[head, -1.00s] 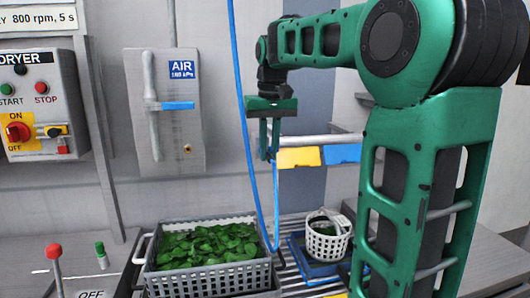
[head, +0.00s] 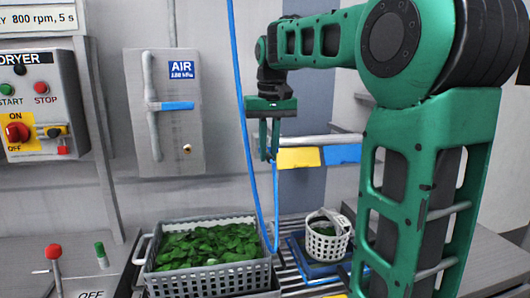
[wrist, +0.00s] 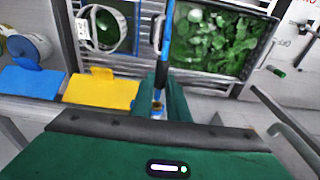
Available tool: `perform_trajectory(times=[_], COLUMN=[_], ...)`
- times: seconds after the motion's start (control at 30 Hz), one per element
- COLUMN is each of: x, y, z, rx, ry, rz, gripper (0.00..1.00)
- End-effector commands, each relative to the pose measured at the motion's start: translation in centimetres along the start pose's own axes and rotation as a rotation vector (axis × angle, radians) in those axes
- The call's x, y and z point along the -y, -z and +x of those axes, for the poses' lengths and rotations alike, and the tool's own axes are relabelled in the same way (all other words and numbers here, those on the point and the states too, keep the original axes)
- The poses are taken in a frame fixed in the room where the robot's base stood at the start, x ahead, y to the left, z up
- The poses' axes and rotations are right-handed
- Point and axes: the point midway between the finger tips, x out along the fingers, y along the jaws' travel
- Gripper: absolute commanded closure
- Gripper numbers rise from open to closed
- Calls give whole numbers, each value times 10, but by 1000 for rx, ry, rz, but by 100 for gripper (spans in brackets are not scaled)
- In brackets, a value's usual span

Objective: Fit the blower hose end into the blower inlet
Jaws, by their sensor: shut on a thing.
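My gripper (head: 269,153) points down in front of the back wall, above and behind the basket of greens in the head view. It is shut on the end of the blue hose (head: 276,205). The hose hangs from the top of the picture, loops near the basket and rises to the jaws. In the wrist view, the hose end (wrist: 157,108) shows between the fingers as a small blue and brass-coloured piece. I cannot make out a blower inlet for certain. A small brass fitting (head: 187,148) is on the grey AIR box, left of and apart from my gripper.
A grey basket of greens (head: 207,281) stands on a slatted rack. A small white basket (head: 326,245) stands on a blue scale (head: 310,268). Yellow (head: 298,158) and blue (head: 342,153) plates are just right of my gripper. A dryer panel (head: 40,105) is far left.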

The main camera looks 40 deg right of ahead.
Motion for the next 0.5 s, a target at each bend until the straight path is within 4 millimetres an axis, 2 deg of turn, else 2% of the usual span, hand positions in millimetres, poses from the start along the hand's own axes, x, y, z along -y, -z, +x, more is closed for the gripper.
perform_trajectory(times=[0.5], x=[0], y=[9], z=[1], rx=[0], ry=[0], rz=[-1], gripper=[100])
